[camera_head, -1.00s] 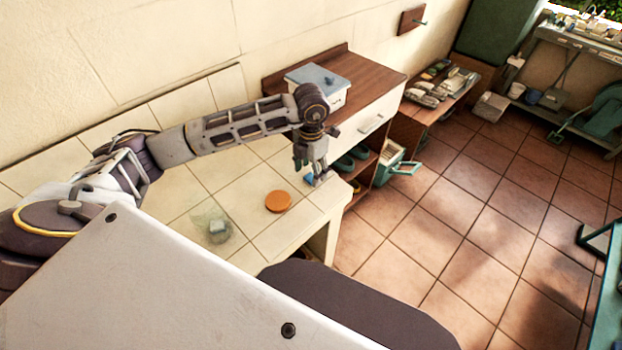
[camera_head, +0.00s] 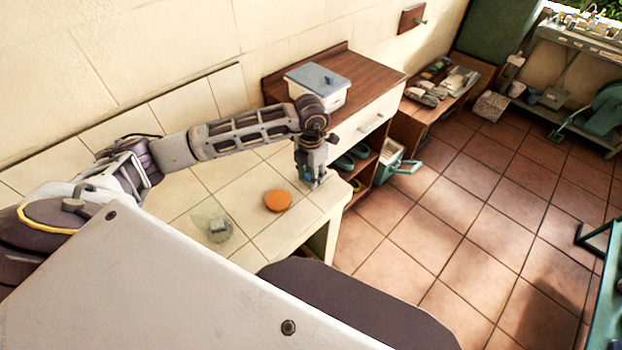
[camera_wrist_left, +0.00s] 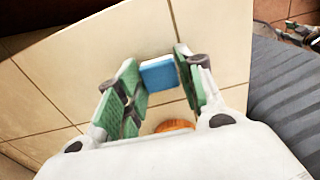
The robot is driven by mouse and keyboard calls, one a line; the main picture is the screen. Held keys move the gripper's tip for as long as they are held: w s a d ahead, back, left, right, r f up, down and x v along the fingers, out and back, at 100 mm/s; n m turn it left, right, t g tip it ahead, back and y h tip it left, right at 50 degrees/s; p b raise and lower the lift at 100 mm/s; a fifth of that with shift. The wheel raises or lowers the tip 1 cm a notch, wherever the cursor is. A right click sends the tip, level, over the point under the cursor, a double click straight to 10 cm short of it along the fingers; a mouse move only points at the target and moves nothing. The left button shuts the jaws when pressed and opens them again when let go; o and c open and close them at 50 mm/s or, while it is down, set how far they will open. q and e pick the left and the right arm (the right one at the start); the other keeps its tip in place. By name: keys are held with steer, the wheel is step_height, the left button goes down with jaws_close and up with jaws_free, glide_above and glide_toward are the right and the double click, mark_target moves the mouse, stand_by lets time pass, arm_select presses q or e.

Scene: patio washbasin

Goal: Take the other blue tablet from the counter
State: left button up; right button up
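The blue tablet (camera_wrist_left: 158,73) lies on the pale tiled counter (camera_head: 250,205) near its right end. My left gripper (camera_head: 313,180) is down over it, pointing at the counter. In the left wrist view, the green-padded fingers of this gripper (camera_wrist_left: 160,78) stand on either side of the tablet, spread apart with little gap to its edges. I see no clear sign of a firm grip. In the head view the fingers mostly hide the tablet. My right gripper is not in view.
An orange round disc (camera_head: 278,200) lies on the counter just left of the gripper. A clear dish (camera_head: 218,230) with a small greyish block in it stands further left. A wooden cabinet (camera_head: 365,80) with a lidded white box (camera_head: 318,88) is behind.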

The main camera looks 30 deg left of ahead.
arm_select(q)
steer(key=c, duration=0.4)
steer(key=shift+o, duration=0.2)
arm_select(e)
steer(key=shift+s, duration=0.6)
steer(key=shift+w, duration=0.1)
arm_select(q)
steer(key=shift+r, duration=0.65)
step_height(320, 180, up, 9)
steer(key=shift+f+b, duration=0.15)
steer(key=shift+b, duration=0.25)
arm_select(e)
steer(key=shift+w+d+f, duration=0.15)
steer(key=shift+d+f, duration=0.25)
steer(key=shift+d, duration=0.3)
